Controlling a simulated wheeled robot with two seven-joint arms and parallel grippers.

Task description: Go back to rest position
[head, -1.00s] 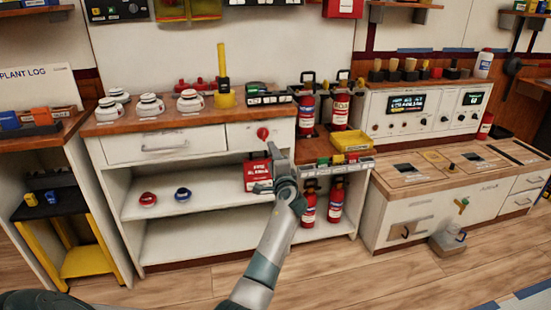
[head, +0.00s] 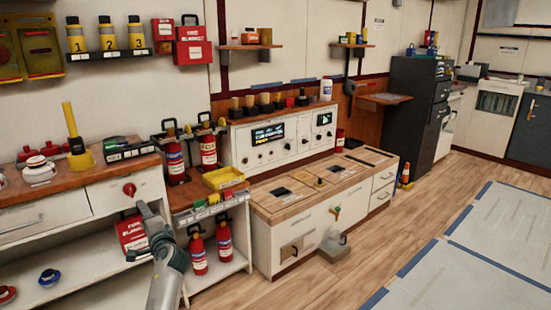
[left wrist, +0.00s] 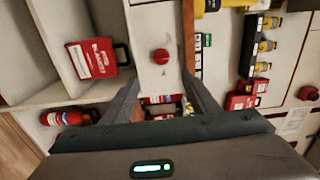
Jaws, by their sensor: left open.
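My left gripper (head: 146,208) is in front of the white counter, just below and to the right of a red knob (head: 129,189) on the drawer front. In the left wrist view, the two fingers of the gripper (left wrist: 163,92) are spread apart with nothing held between them. The red knob (left wrist: 160,57) is beyond the fingertips, apart from them. My right gripper is not in view.
The counter (head: 70,205) is close to my left arm. A red fire blanket case (head: 132,232) is on its shelf. Red extinguishers (head: 198,252) stand beside it. A workbench (head: 262,240) is further right. Open wood floor (head: 400,225) lies at the right.

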